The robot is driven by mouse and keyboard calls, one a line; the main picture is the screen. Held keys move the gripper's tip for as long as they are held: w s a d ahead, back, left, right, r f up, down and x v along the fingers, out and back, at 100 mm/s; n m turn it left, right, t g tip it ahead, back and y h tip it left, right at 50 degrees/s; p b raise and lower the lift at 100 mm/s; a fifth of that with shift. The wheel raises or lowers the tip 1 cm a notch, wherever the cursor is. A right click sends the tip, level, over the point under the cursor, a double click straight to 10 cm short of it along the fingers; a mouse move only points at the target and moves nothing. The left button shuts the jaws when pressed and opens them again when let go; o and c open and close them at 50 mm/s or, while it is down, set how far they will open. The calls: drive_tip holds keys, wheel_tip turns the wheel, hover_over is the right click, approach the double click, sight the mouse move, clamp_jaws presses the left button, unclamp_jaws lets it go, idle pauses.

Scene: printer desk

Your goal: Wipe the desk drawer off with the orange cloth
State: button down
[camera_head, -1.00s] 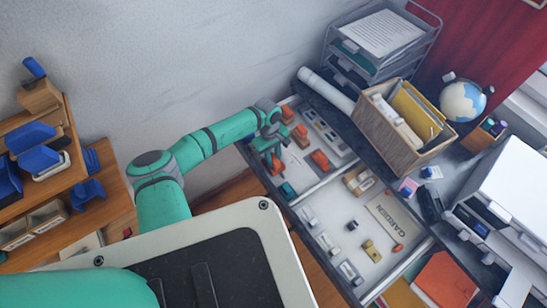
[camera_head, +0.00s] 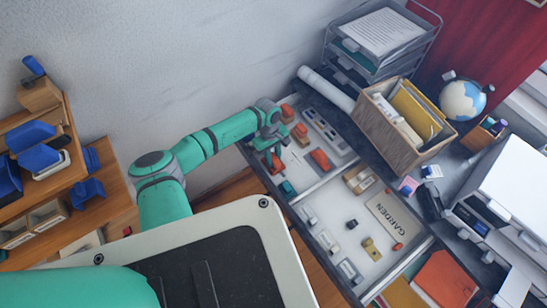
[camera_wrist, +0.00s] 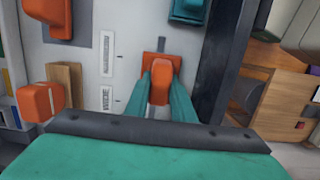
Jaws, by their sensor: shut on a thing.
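The open desk drawer (camera_head: 327,199) is a long white tray with dividers, running along the front of the desk. My gripper (camera_head: 275,163) is at its far left end, low over the edge compartment. In the wrist view my gripper (camera_wrist: 161,95) has its two teal fingers shut on a small orange thing (camera_wrist: 160,75). It looks blocky, and I cannot tell if it is the cloth. A flat orange piece (camera_head: 445,280) lies at the drawer's near right end; I cannot tell whether it is cloth or a folder.
Other orange items (camera_head: 320,158) and a teal block (camera_head: 288,188) lie in the drawer. Small items surround a GARDEN plate (camera_head: 397,221). A wicker basket (camera_head: 380,120), paper trays (camera_head: 378,45), globe (camera_head: 463,101) and printer (camera_head: 510,185) crowd the desk.

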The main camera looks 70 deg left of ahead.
drive_tip(key=shift+a, duration=0.1)
drive_tip(key=shift+s+a, duration=0.2)
drive_tip(key=shift+a, duration=0.3)
idle(0.5)
drive_tip(key=shift+r, duration=3.5)
